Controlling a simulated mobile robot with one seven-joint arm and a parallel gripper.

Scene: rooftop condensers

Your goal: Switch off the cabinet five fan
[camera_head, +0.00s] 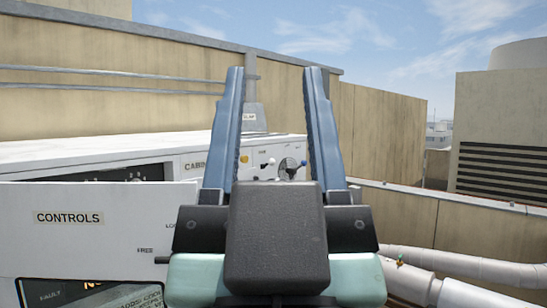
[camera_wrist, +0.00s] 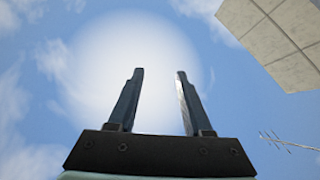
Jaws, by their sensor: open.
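My gripper (camera_head: 275,80) is open and empty in the head view, its two blue-grey fingers pointing up in front of a white cabinet. I cannot tell which of these is the fan switch. In the wrist view my gripper (camera_wrist: 160,72) is open against the sky, touching nothing.
A white panel marked "CONTROLS" (camera_head: 68,218) stands at the near left, with "LO" and "FREE" marks and a display below. Pale pipes (camera_head: 460,265) run at the lower right. A tan wall (camera_head: 120,100) stands behind; a louvred unit (camera_head: 505,130) is at right.

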